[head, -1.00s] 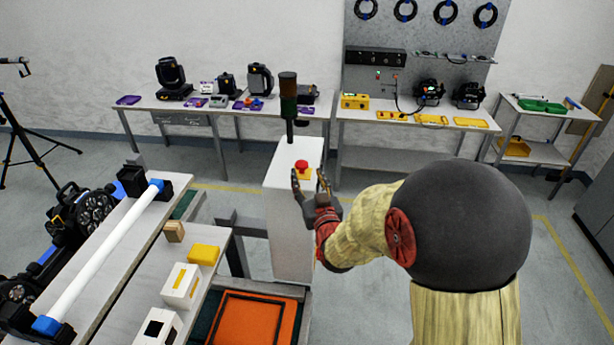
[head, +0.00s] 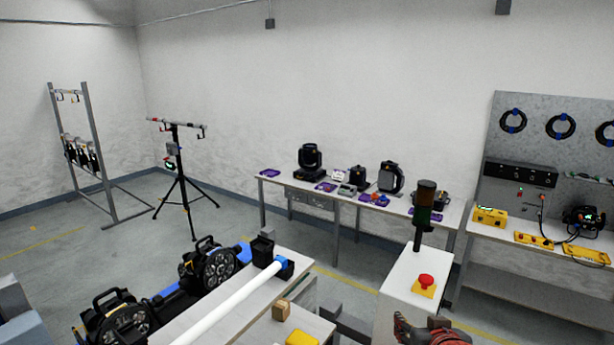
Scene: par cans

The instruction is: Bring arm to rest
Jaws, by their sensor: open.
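In the head view, the red and dark end of my arm with my gripper (head: 436,326) shows at the bottom edge, right of the middle. It is just below and in front of the red emergency button (head: 426,281) on the white pedestal (head: 398,310). My gripper is open, with nothing seen in it. Its fingers are hard to make out, and most of my arm is out of the picture below.
A signal tower (head: 425,208) stands at the pedestal. Back tables (head: 340,207) line the wall. A tripod stand (head: 182,180) and open floor lie left.

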